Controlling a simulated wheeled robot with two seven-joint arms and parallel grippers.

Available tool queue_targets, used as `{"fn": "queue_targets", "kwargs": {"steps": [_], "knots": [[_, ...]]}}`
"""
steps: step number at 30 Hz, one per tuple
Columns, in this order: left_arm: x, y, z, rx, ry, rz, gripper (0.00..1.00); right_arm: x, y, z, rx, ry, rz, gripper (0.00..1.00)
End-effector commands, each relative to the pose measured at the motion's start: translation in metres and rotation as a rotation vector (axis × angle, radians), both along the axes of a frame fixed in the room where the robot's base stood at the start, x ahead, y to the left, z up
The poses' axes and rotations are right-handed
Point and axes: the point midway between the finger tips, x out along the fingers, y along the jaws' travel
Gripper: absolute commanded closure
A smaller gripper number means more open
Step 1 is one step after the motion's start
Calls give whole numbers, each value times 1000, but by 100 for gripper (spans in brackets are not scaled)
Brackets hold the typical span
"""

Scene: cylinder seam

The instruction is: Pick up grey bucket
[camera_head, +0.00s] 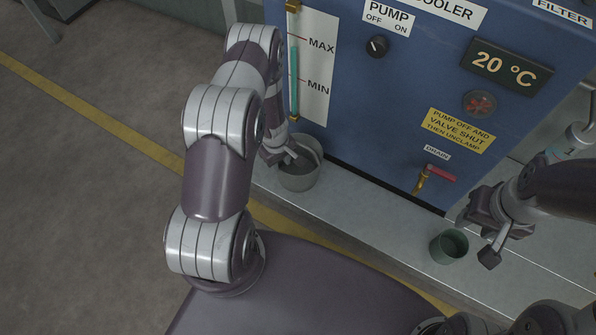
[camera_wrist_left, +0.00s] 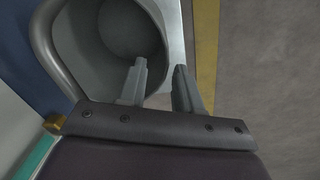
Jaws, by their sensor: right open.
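The grey bucket (camera_head: 298,181) stands upright on the ledge at the foot of the blue machine, below the level gauge. The left wrist view looks into its open mouth (camera_wrist_left: 112,30), with a curved handle at its left side. My left gripper (camera_head: 284,158) is at the bucket, partly hidden by my own arm. In the left wrist view its two fingers (camera_wrist_left: 161,75) are apart, one over the bucket's mouth and one just outside the wall, with the rim between them. My right gripper (camera_head: 478,237) is open beside a small green cup.
The green cup (camera_head: 449,246) stands on the ledge (camera_head: 385,220) to the right. The blue machine (camera_head: 375,110) rises behind, with a drain valve with a red handle (camera_head: 440,174) and a pump knob (camera_head: 377,46). The ledge between bucket and cup is clear.

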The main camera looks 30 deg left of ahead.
Motion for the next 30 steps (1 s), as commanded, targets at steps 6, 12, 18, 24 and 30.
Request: {"fn": "queue_targets", "kwargs": {"steps": [6,12,18,24,30], "knots": [[0,0,-29,0,0,0,66,0,0,-25,0,0,0,57],[0,1,-60,0,0,-3,66,0,0,-48,0,0,0,57],[1,0,-56,0,-1,-3,70,0,0,-44,0,0,0,57],[1,0,-56,0,0,-3,100,0,0,-44,0,0,0,57],[0,0,-56,0,0,-3,100,0,0,-44,0,0,0,57]]}}
